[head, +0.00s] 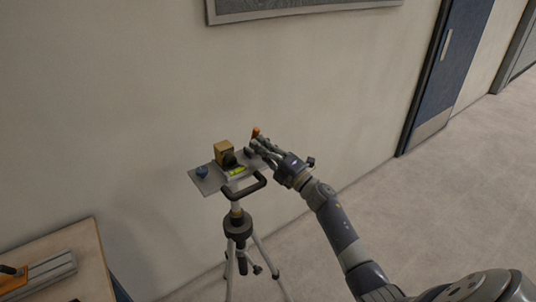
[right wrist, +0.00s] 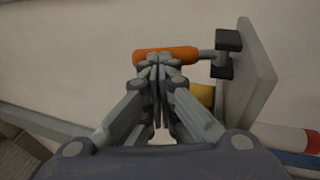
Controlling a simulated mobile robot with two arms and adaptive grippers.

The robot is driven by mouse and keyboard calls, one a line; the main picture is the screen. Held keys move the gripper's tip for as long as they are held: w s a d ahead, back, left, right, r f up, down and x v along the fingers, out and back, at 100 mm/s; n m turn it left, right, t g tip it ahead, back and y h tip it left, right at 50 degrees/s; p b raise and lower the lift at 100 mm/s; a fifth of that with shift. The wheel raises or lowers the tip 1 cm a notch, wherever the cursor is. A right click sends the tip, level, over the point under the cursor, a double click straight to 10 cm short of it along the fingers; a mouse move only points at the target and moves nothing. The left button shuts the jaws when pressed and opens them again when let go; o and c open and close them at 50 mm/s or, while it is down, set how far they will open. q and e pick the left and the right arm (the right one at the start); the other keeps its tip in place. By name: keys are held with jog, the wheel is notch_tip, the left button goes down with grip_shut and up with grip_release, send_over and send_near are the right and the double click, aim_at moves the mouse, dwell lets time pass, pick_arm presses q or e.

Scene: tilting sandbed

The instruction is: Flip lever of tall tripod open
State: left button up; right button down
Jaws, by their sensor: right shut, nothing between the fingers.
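The tall tripod (head: 238,224) stands by the wall with a grey tilted plate (head: 210,185) on top. An orange lever (head: 256,132) sits at the plate's far right edge. In the right wrist view the orange lever (right wrist: 165,54) lies crosswise, joined by a grey shaft to a dark bracket on the plate (right wrist: 254,80). My right gripper (head: 257,149) is at the plate's right side, by the lever. Its fingers (right wrist: 156,66) are shut and empty, tips right at the lever; I cannot tell whether they touch. My left gripper is out of view.
The plate carries a tan block (head: 223,147), a blue knob (head: 202,172), a yellow-green level vial (head: 237,171) and a dark handle (head: 247,189). A wooden table (head: 75,250) stands at lower left. The wall is close behind; the floor at right is clear.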

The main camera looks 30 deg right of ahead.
aim_at(253, 134)
jog(key=shift+w+a+r+b, duration=0.1)
jog(key=shift+w+r+b, duration=0.45)
jog(key=shift+w+b, duration=0.25)
jog(key=shift+w+r+b, duration=0.15)
jog(key=shift+w+b, duration=0.4)
jog(key=shift+w, duration=0.45)
jog(key=shift+w+r, duration=0.15)
jog(key=shift+w+a+r+b, duration=0.1)
jog(key=shift+w+b, duration=0.2)
jog(key=shift+b, duration=0.2)
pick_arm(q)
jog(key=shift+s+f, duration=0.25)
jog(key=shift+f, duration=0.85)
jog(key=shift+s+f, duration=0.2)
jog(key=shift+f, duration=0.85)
pick_arm(e)
jog(key=shift+w+r, duration=0.1)
jog(key=shift+w, duration=0.2)
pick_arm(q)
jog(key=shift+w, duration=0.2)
